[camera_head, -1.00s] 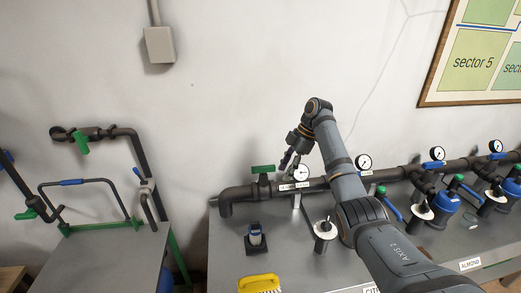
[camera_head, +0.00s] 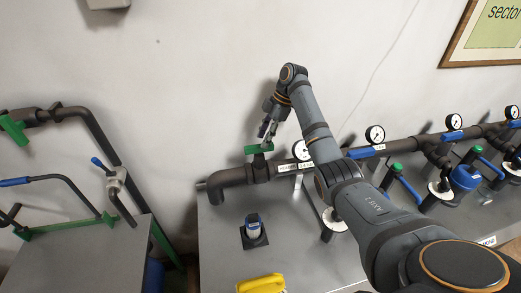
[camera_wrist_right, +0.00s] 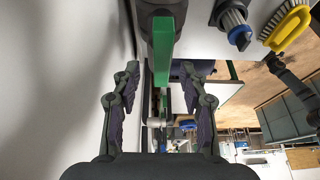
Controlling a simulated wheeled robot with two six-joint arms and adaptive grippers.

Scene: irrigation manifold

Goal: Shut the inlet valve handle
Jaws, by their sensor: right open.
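The green valve handle (camera_head: 258,149) sits on top of the dark manifold pipe near its left end. My right gripper (camera_head: 264,130) is just above it, pointing down, with open fingers. In the right wrist view the green handle (camera_wrist_right: 163,52) shows end-on between the two spread fingers of the gripper (camera_wrist_right: 160,72), with a gap on each side. I cannot tell whether the fingers reach down around it. My left gripper is not in view.
A pressure gauge (camera_head: 302,150) stands right beside the valve on the pipe. A blue-topped device (camera_head: 253,226) and a yellow brush (camera_head: 262,284) lie on the grey bench. Another green handle (camera_head: 14,130) is on the left pipework. The wall is close behind.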

